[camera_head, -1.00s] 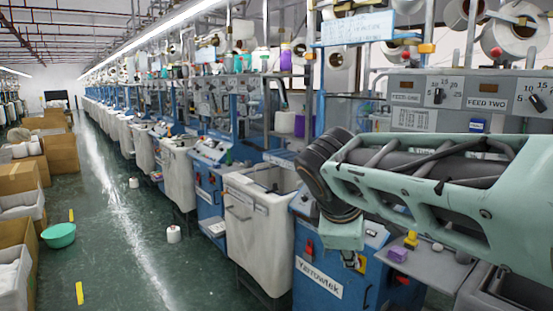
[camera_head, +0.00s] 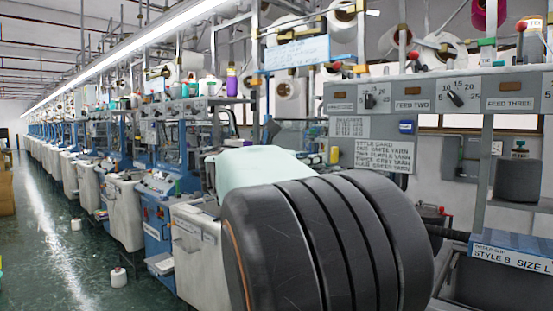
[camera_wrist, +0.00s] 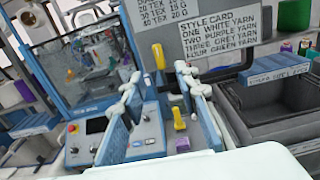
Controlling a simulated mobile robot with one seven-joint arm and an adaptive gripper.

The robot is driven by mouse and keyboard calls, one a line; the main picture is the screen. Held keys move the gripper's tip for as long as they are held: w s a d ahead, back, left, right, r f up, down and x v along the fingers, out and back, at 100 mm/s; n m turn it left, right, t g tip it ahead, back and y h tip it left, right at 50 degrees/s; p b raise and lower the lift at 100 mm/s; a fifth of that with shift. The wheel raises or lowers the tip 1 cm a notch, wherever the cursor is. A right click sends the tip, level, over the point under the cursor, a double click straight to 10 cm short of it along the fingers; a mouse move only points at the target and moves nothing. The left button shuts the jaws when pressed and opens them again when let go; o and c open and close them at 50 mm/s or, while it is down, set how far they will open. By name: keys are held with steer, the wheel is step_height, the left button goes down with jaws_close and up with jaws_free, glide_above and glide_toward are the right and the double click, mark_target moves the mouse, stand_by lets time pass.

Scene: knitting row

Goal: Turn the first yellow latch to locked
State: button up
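In the wrist view, two yellow pieces show on a blue and grey machine: a slim upright one (camera_wrist: 158,57) at the back and a shorter one (camera_wrist: 178,118) nearer, beside a small purple piece (camera_wrist: 182,143). I cannot tell which is the first latch or its setting. My gripper (camera_wrist: 158,82) shows as two pale-jointed fingers with a clear gap between them. It looks open and empty, with the yellow pieces seen through the gap, apart from the fingers. In the head view my arm hides the gripper and most of the near machine; a small yellow piece (camera_head: 335,154) shows behind it.
A style card (camera_head: 384,156) hangs under the feed dial panel (camera_head: 415,92). A blue and grey bin (camera_wrist: 285,105) stands at right in the wrist view. White bins (camera_head: 122,205) line the machine row. The green aisle floor (camera_head: 60,262) at left is mostly clear.

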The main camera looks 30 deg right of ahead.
mark_target(332, 154)
steer(key=p+x, duration=0.1)
steer(key=x, duration=1)
steer(key=shift+w+a+r, duration=0.1)
steer(key=shift+c, duration=0.4)
jaws_close()
